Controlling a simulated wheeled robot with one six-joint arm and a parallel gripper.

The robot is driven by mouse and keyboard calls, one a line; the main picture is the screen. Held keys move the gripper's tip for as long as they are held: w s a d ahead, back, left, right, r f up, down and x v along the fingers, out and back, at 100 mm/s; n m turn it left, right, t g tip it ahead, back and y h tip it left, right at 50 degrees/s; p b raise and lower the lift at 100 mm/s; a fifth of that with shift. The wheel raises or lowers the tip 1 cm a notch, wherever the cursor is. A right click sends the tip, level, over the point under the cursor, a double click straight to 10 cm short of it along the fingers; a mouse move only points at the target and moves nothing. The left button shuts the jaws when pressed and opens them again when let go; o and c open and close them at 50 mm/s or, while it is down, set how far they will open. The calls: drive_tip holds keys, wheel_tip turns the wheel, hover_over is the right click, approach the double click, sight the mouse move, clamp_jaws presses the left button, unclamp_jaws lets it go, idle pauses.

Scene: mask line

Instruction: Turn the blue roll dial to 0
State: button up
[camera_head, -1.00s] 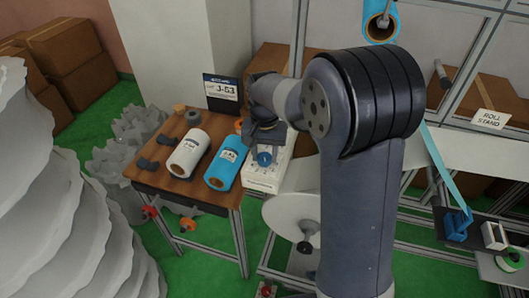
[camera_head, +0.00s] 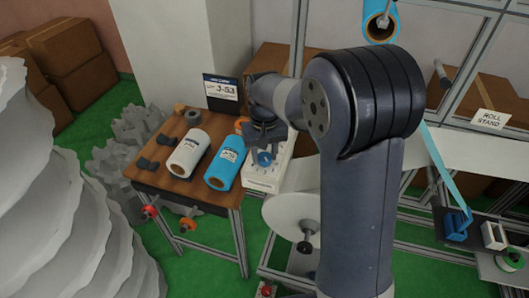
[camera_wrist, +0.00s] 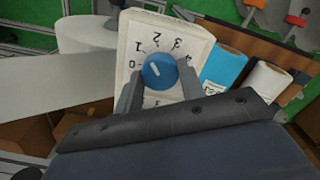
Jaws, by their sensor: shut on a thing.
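The 0 lies left of the knob. My gripper (camera_wrist: 159,82) is shut on the dial, one grey finger on each side. In the head view the dial (camera_head: 264,158) shows below my gripper (camera_head: 264,144), and the white panel (camera_head: 262,180) stands at the wooden table's right edge.
A blue roll (camera_head: 226,163) and a white roll (camera_head: 186,154) lie on the wooden table (camera_head: 170,182) left of the panel. A J-53 sign (camera_head: 222,88) stands behind. A large white roll (camera_head: 290,215) is below right of the panel.

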sight(264, 156)
drive_tip(key=n, duration=1.1)
drive_tip(key=shift+n, duration=0.5)
drive_tip(key=o, duration=1)
drive_tip(key=shift+r, duration=0.1)
wheel_tip(264, 156, up, 11)
drive_tip(key=shift+f+b, duration=0.15)
drive_tip(key=shift+b, duration=0.35)
